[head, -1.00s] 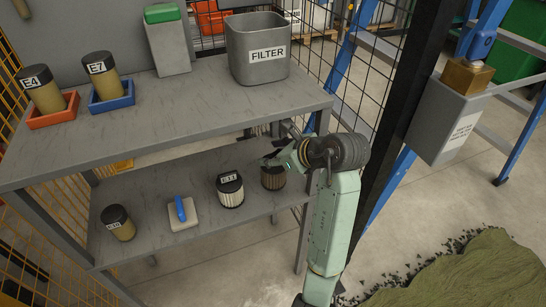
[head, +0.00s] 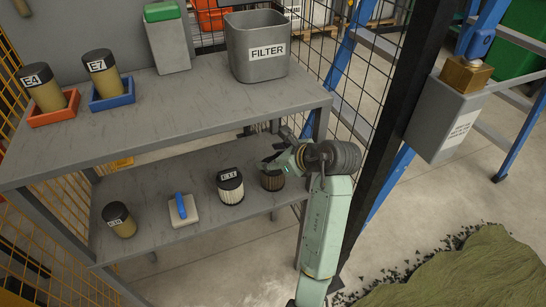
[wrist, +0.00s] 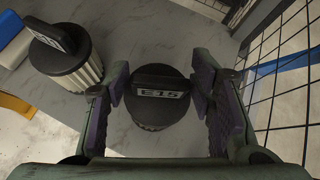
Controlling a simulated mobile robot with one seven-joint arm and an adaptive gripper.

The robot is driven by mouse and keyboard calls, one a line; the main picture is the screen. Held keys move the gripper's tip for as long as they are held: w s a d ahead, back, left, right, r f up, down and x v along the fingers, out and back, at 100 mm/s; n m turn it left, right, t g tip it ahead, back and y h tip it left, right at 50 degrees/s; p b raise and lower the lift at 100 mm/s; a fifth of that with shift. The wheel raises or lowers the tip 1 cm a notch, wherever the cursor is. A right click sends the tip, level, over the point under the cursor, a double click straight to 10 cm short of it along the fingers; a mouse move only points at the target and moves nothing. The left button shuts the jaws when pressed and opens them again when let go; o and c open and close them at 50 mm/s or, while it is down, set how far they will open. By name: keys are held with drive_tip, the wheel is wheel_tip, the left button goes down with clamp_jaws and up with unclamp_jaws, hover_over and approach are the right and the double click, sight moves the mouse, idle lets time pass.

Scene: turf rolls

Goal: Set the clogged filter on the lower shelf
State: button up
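The dark, dirty-looking filter (head: 272,181) stands upright on the lower shelf (head: 205,165), near its right end. In the wrist view its black cap (wrist: 160,108) carries the label E15. My gripper (head: 268,163) is just above it in the head view. In the wrist view my gripper (wrist: 161,88) is open, with one finger on each side of the cap and narrow gaps showing. A cleaner, pale-pleated filter (head: 231,190) labelled E11 stands to its left; it also shows in the wrist view (wrist: 72,58).
A tan filter (head: 119,221) and a blue-handled block (head: 183,210) sit further left on the lower shelf. The upper shelf (head: 190,110) overhangs, bearing filters E4 (head: 44,90) and E7 (head: 103,75) in trays and a FILTER bin (head: 256,70). Wire mesh (wrist: 280,75) stands close on the right.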

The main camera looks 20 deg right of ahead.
drive_tip(key=shift+r+p, duration=0.3)
drive_tip(key=b+v, duration=0.1)
drive_tip(key=v, duration=0.6)
drive_tip(key=shift+s, duration=0.15)
